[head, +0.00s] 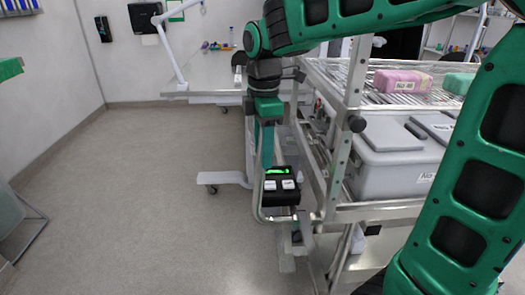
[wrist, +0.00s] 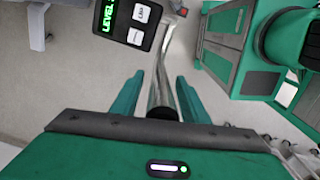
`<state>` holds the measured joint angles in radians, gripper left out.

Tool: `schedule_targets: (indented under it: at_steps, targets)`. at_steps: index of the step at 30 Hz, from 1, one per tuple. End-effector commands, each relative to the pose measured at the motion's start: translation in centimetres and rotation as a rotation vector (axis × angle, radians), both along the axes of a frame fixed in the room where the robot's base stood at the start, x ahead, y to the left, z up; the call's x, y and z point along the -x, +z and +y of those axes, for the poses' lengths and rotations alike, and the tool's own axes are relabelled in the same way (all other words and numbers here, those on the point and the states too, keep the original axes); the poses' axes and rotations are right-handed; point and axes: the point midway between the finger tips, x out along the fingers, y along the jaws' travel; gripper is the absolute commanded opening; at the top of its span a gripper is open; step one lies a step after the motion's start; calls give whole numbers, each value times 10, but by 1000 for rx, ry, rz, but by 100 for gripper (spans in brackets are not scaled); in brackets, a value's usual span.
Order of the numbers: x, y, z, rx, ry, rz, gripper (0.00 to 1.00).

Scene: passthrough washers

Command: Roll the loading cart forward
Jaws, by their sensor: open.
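The loading cart (head: 385,212) is a metal frame on the right of the head view. A wire rack on top bears a pink package (head: 402,81) and a green one, with grey lidded bins (head: 398,163) below. A bent metal handle (head: 258,203) sticks out at its near left corner, beside a black control box (head: 280,186) with a green display. My gripper (head: 266,146) points down at the handle. In the wrist view its green fingers (wrist: 160,88) are apart, with the metal handle bar (wrist: 162,70) running between them. Contact with either finger is not visible.
Grey floor (head: 130,170) lies open to the left of the cart. A white wheeled stand (head: 222,179) stands just beyond it, with a bench behind. A grey panel (head: 14,220) is at the left edge. Dispensers hang on the back wall.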

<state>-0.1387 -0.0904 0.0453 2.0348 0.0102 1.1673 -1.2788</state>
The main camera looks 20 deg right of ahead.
Motion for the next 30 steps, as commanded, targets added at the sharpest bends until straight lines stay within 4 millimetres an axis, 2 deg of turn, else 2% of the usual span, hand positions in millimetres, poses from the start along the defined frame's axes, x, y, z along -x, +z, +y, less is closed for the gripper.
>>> schedule_targets:
  at_steps: [11,16,30]
  targets:
    - [0,-5,0,0,0,-1,41]
    - [0,-5,0,-1,0,-2,0]
    - [-1,-4,0,-1,0,-2,0]
